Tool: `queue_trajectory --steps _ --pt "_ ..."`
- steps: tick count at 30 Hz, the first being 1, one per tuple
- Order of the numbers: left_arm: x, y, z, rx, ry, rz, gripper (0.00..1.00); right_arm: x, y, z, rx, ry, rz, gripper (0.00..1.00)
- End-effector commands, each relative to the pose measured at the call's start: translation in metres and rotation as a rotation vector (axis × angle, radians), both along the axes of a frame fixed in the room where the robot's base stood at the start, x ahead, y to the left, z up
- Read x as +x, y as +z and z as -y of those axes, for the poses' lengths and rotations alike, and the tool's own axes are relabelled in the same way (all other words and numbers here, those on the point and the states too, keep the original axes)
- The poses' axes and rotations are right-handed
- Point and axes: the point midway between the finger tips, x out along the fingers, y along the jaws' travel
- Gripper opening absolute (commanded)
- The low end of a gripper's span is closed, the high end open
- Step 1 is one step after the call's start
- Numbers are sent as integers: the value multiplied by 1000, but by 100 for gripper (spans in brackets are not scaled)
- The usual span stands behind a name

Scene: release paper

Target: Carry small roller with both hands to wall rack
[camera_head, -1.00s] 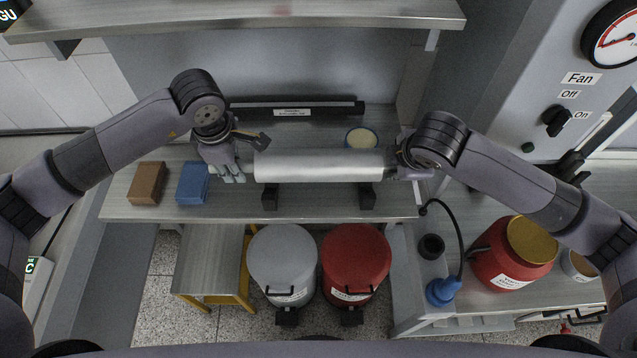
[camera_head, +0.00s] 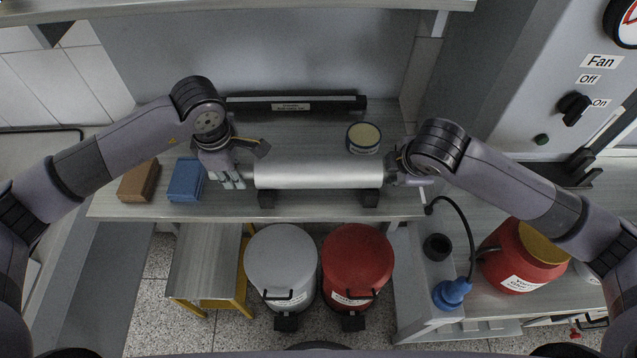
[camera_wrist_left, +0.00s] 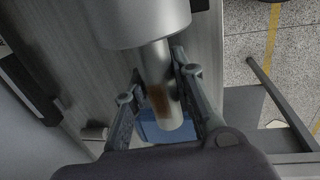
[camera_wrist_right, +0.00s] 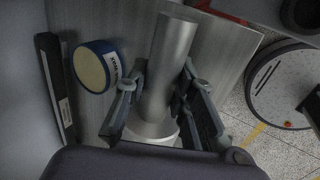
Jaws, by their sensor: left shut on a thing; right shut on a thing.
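The small roller (camera_head: 318,174) is a smooth silver cylinder lying crosswise, about level, over two black support blocks (camera_head: 267,199). I cannot tell if it touches them. My left gripper (camera_head: 241,173) is shut on its left end; in the left wrist view the fingers (camera_wrist_left: 160,82) flank the narrow shaft. My right gripper (camera_head: 396,174) is shut on its right end; in the right wrist view the fingers (camera_wrist_right: 160,92) flank a metal cylinder. I cannot clearly make out a wall rack.
A brown block (camera_head: 139,181) and blue block (camera_head: 186,180) lie left on the shelf. A round tin (camera_head: 363,138) and labelled black bar (camera_head: 295,104) are behind the roller. Grey (camera_head: 281,262) and red (camera_head: 357,262) bins stand below. A red container (camera_head: 515,265) is right.

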Motion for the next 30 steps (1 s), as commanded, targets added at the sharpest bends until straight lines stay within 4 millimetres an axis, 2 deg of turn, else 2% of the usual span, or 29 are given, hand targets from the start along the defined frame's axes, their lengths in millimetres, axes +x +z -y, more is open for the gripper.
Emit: queue_trajectory --steps 1,2,11,22,26,30 --pt "1 -4 -1 1 1 3 0 1 -4 1 -1 -2 4 0" --pt "0 -5 -1 2 1 0 24 0 -5 1 -2 -2 0 24" --pt "0 -3 0 1 0 0 43 0 -3 0 -1 0 0 43" --pt "0 3 0 -1 0 2 43 0 -3 0 0 0 0 43" --pt "-2 21 0 -1 -1 4 43 0 -2 0 0 0 0 43" --pt "-7 51 0 -1 -1 5 43 0 -2 0 0 0 0 43"
